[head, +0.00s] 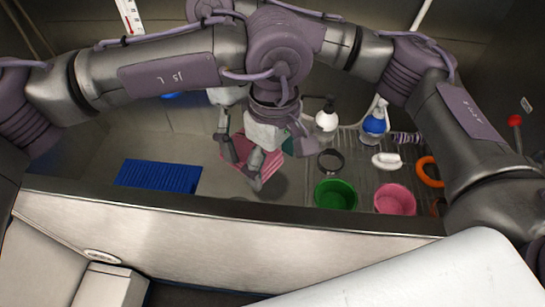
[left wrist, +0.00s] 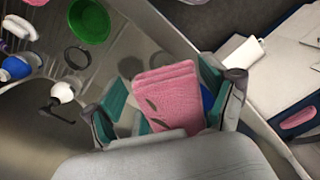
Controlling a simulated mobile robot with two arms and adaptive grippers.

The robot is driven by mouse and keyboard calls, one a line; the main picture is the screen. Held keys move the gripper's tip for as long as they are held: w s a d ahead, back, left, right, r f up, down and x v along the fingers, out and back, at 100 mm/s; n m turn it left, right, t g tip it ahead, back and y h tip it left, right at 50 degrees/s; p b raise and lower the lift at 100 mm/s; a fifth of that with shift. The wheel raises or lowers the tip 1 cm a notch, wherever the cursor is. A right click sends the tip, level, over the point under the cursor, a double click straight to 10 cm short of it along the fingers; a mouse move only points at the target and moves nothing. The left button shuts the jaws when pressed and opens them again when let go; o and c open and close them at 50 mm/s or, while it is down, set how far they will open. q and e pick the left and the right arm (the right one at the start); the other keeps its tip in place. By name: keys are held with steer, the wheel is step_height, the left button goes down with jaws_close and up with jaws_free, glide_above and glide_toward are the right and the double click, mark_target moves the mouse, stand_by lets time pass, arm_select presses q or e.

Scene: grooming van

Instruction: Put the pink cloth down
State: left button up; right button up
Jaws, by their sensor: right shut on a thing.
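The pink cloth (head: 262,156), folded in layers, shows in the head view below the crossed arms, partly covered by fingers. In the left wrist view the cloth (left wrist: 170,92) lies between the teal-padded fingers of my left gripper (left wrist: 166,100). These fingers stand wide apart, with a gap beside the cloth. In the head view my left gripper (head: 278,160) points down over the basin. My right gripper (head: 228,125) is mostly hidden behind the left arm, close to the cloth, and is shut on it. Whether the cloth touches the basin floor I cannot tell.
The metal basin holds a blue mat (head: 158,176) at left. At right stand a green bowl (head: 336,195), a pink bowl (head: 395,199), a white bottle (head: 326,120), a blue bottle (head: 375,122) and an orange ring (head: 430,172). The basin's front wall (head: 200,205) is near. Floor by the mat is clear.

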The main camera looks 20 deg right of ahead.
arm_select(q)
steer(key=c, duration=0.5)
steer(key=shift+c, duration=1)
arm_select(e)
steer(key=o, duration=1.5)
